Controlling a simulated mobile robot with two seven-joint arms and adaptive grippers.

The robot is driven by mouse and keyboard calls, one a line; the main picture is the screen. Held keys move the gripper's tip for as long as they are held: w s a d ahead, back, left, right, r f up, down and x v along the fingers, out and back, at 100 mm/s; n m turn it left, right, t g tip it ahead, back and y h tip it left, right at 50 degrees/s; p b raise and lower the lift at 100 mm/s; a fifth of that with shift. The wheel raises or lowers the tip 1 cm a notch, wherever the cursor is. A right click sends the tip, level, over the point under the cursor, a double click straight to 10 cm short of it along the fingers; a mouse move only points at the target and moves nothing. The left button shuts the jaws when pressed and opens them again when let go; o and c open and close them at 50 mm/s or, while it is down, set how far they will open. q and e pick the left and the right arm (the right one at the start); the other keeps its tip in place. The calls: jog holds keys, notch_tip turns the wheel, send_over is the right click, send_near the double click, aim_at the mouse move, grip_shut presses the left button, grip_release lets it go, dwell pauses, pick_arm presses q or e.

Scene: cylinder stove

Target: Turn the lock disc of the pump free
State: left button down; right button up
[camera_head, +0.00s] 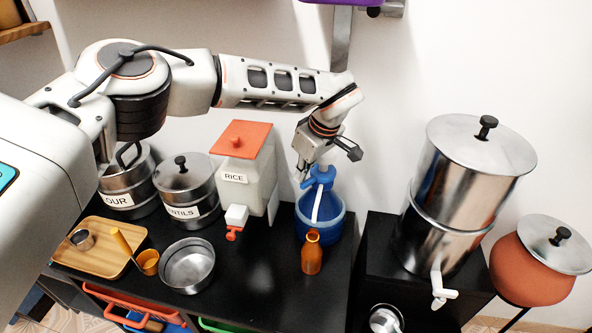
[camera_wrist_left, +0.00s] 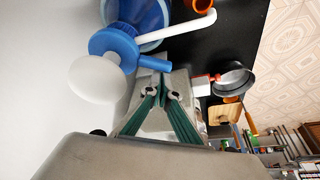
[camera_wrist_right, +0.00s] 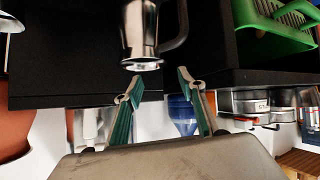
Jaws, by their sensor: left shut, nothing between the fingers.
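The blue water jug (camera_head: 333,224) stands on the black counter with a blue pump (camera_head: 321,178) and a white spout on top. In the left wrist view, the blue lock disc (camera_wrist_left: 117,45) has a short lever (camera_wrist_left: 153,64) sticking out, beside the pump's white round top (camera_wrist_left: 97,80). My left gripper (camera_head: 300,177) is shut and empty at the pump's left side. Its fingertips (camera_wrist_left: 161,80) are close to the lever's end; I cannot tell whether they touch. My right gripper (camera_wrist_right: 158,82) is open and empty, with a metal mug (camera_wrist_right: 139,28) beyond its fingers.
An orange bottle (camera_head: 312,254) stands in front of the jug. The rice dispenser (camera_head: 247,168) is close on the left, with a metal bowl (camera_head: 187,266) in front. A tall steel urn (camera_head: 462,190) stands on the right. Some bare counter lies around the bowl and bottle.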

pick_arm(q)
jog(key=shift+s+d+n, duration=0.1)
jog(key=shift+n, duration=0.2)
jog(key=shift+s, duration=0.15)
dwell(0.4)
